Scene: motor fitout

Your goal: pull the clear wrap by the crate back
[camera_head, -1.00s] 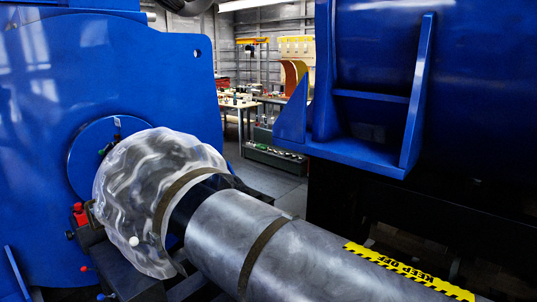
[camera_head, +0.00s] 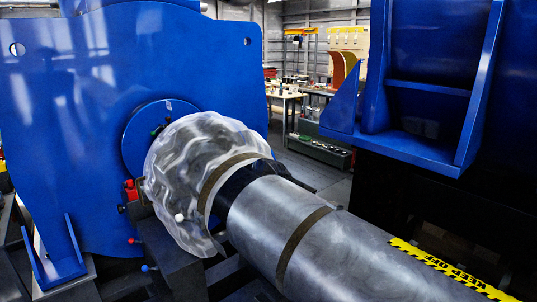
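The clear wrap (camera_head: 185,170) is a crinkled, see-through cover around the end of the big grey shaft, against the round blue flange (camera_head: 143,130). A brown band (camera_head: 213,180) runs around its right edge, with a dark section of shaft beside it. A small white ball-like knob (camera_head: 180,217) shows on the wrap's lower front. A long grey crate (camera_head: 320,150) with small items in it stands on the floor behind, right of the wrap. Neither of my grippers is in view.
The grey metal shaft (camera_head: 320,235) with a second brown band and a yellow-black keep-off strip (camera_head: 452,268) fills the lower right. Blue machine housings stand at left (camera_head: 60,110) and right (camera_head: 430,60). A workbench (camera_head: 285,97) is at the back, with open floor near the crate.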

